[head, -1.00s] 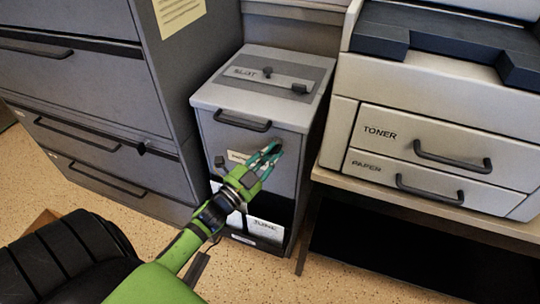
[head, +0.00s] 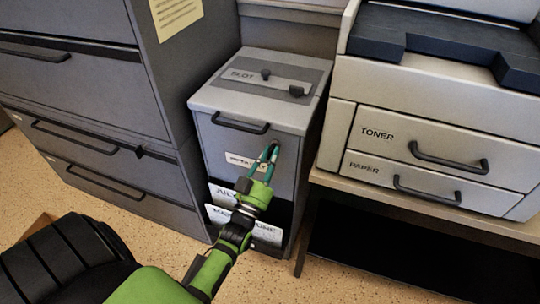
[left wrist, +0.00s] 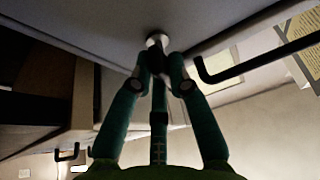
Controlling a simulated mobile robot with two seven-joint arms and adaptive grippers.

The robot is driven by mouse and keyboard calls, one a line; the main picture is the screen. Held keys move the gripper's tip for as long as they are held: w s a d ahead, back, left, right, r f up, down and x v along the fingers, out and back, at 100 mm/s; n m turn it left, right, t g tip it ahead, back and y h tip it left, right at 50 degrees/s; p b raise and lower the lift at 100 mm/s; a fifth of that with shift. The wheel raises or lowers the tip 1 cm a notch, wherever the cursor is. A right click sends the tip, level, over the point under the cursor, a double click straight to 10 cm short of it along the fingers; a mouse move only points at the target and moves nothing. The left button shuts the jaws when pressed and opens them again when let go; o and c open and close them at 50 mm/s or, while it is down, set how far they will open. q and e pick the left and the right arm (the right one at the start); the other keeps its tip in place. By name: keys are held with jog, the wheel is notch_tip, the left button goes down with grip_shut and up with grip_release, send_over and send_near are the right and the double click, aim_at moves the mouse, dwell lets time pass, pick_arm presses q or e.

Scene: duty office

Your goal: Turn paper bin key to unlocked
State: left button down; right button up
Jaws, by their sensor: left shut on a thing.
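The paper bin (head: 222,145) is a grey cabinet with a slot panel on its sloping top and a dark bar handle on its front. My left gripper (head: 271,152) is at the upper right of that front, below the handle. My right gripper is not in view.
A grey drawer cabinet (head: 85,85) stands close on the left. A printer (head: 430,110) with toner and paper drawers stands on a shelf to the right. The bin's handle (left wrist: 255,62) is close beside the fingers. Papers with labels (head: 240,222) sit low in the bin's front.

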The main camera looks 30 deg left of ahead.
pick_arm(q)
jog(key=shift+n+y, duration=0.9)
jog(key=shift+n, duration=0.7)
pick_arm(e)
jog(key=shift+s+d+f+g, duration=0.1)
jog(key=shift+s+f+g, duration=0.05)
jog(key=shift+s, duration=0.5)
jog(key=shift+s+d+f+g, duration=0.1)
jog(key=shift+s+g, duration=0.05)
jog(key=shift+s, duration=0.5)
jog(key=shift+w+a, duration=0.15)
pick_arm(q)
jog(key=c, duration=1.2)
grip_release()
jog(key=v, duration=1.2)
jog(key=shift+s+d+r, duration=0.1)
jog(key=shift+r, duration=0.1)
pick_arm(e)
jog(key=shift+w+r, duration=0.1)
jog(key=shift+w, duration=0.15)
